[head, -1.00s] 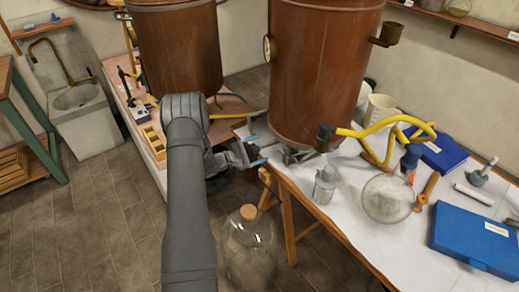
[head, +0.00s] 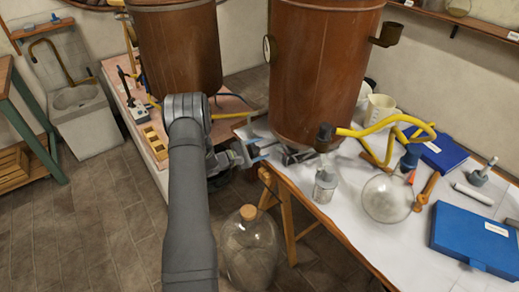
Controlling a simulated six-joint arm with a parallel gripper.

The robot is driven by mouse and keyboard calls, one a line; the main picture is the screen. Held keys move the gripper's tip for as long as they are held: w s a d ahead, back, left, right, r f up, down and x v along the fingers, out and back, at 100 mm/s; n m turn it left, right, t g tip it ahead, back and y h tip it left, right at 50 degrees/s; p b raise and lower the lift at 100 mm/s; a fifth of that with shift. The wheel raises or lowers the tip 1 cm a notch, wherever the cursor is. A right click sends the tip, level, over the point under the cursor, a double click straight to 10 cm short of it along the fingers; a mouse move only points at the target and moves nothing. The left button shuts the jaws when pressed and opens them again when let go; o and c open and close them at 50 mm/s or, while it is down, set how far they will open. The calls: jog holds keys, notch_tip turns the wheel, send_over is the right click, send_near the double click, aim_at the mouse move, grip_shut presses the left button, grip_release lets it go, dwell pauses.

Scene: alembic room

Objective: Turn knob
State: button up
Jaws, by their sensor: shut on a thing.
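My gripper (head: 259,151) is at the left edge of the white-topped table, beside the base of the right copper vessel (head: 318,75). Its blue-tipped fingers point right, toward the metal burner stand (head: 290,156) under that vessel. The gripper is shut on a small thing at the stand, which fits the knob. The knob itself is too small and too hidden by the fingers to make out, so its angle cannot be told. My grey arm covers part of the view left of the gripper.
A corked glass jug (head: 249,248) stands on the floor below the gripper. A clear jar (head: 325,186), a round glass vessel (head: 387,199), yellow tubing (head: 385,127) and a blue case (head: 475,238) are on the table. Another copper vessel (head: 177,50) stands behind my arm.

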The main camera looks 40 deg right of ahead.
jog(key=n, duration=0.3)
jog(key=shift+n, duration=0.4)
jog(key=n, duration=0.4)
jog(key=shift+f+n, duration=0.1)
jog(key=shift+n, duration=0.2)
jog(key=shift+s+a+n, duration=0.1)
jog(key=shift+n, duration=4.1)
jog(key=o, duration=1)
